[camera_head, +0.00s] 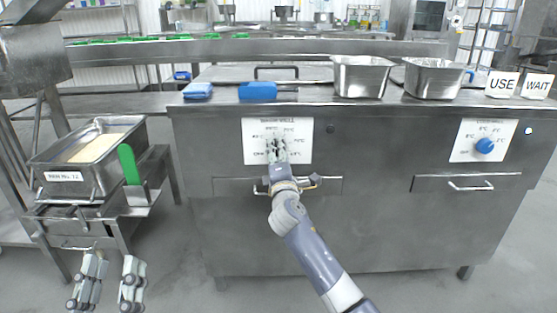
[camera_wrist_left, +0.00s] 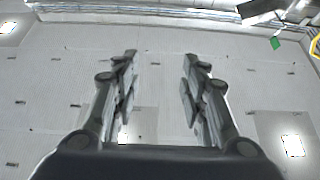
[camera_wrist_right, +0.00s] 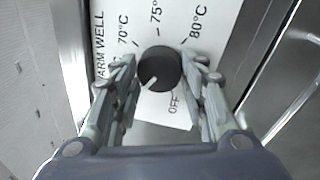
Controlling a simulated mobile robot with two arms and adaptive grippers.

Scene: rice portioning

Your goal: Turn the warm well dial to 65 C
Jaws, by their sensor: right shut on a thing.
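The warm well dial (camera_wrist_right: 160,68) is a round black knob on a white label panel (camera_wrist_right: 190,20), between the fingers of my right gripper in the right wrist view. My right gripper (camera_head: 278,150) is shut on it and hides it in the head view. A pale pointer mark on the knob points to the lower left in the right wrist view. Marks for 70, 75 and 80 °C and OFF show there; a finger covers the panel beside the pointer, so I cannot read its setting. My left gripper (camera_head: 113,268) is open and empty at the lower left, above the floor.
A second panel with a blue dial (camera_head: 485,146) is at the right of the counter front. Drawer handles (camera_head: 470,187) stick out below the panels. A rice pan (camera_head: 95,150) and green-handled tool (camera_head: 129,163) are at left. Steel pans (camera_head: 362,78) and blue items (camera_head: 258,91) stand on the counter.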

